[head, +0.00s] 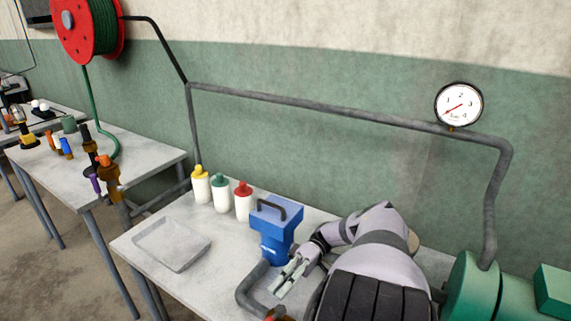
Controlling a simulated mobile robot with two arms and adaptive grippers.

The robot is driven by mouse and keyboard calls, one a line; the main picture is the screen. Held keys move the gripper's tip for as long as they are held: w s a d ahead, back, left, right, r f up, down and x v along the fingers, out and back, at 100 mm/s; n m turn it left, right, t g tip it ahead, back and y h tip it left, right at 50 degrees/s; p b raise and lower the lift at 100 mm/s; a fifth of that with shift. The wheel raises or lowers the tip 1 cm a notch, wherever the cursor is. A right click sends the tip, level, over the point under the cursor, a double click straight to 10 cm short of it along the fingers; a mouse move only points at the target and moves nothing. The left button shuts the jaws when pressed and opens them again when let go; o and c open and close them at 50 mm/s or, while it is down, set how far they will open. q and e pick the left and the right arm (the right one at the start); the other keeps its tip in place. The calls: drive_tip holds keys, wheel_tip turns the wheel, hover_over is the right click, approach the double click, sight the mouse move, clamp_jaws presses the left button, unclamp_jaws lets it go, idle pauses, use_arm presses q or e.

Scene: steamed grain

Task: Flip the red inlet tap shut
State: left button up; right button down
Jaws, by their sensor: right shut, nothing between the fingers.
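A small red-orange piece (278,314) shows at the bottom edge, at the end of a grey pipe (246,291). It is mostly cut off by the frame, so I cannot tell whether it is the inlet tap or how its lever lies. The pipe curves up to a blue unit (276,228) with a dark handle on top. My right gripper (281,287) is shut and empty. It points down and left, just right of the pipe and above the red-orange piece in the picture. I cannot tell whether it touches either. My left gripper is out of view.
A shallow grey tray (146,238) and bottles with yellow (201,186), green (221,193) and red (243,201) caps stand on the table (215,246). A gauge (459,104) sits on the wall pipe. A green tank (472,287) is at the right.

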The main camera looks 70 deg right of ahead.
drive_tip(key=shift+v, duration=1.05)
